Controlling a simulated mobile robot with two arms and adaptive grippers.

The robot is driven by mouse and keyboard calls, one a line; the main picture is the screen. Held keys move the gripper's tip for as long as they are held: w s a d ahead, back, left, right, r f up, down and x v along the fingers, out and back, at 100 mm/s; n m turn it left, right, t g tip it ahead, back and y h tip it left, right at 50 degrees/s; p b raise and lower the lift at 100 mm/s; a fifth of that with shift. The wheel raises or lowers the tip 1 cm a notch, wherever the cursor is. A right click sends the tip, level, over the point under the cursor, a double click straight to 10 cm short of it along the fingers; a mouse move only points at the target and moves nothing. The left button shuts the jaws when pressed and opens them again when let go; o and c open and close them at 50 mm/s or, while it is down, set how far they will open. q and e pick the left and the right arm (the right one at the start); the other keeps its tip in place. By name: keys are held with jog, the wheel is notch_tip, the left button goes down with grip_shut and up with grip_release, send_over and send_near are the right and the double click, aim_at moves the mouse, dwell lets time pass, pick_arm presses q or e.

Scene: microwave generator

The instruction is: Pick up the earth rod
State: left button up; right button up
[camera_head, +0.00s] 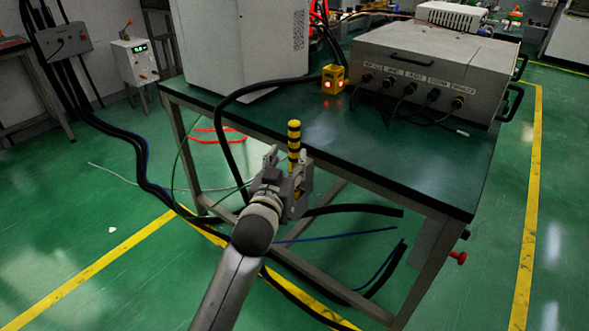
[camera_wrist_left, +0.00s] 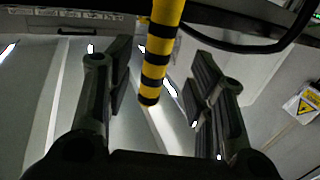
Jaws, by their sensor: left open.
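The earth rod (camera_head: 294,137) is a yellow and black striped rod standing upright at the near edge of the green table. Its lower part is partly hidden by my gripper in the head view. My left gripper (camera_head: 287,166) is open at the rod, its fingers on either side of it. In the left wrist view the rod (camera_wrist_left: 160,48) runs between the open fingers of my left gripper (camera_wrist_left: 162,78). Gaps show on both sides, so the fingers look apart from it. My right gripper is not in view.
The green table (camera_head: 400,165) carries a large grey box (camera_head: 425,62) with cables, a yellow box with a lit lamp (camera_head: 333,79) and a tall white cabinet (camera_head: 235,40). A thick black cable (camera_head: 222,125) loops over the table edge. More cables lie on the floor below.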

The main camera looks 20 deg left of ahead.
aim_at(293, 151)
pick_arm(q)
jog(key=shift+w+b, duration=0.5)
jog(key=shift+w, duration=2.35)
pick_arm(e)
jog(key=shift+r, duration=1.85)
pick_arm(q)
grip_shut()
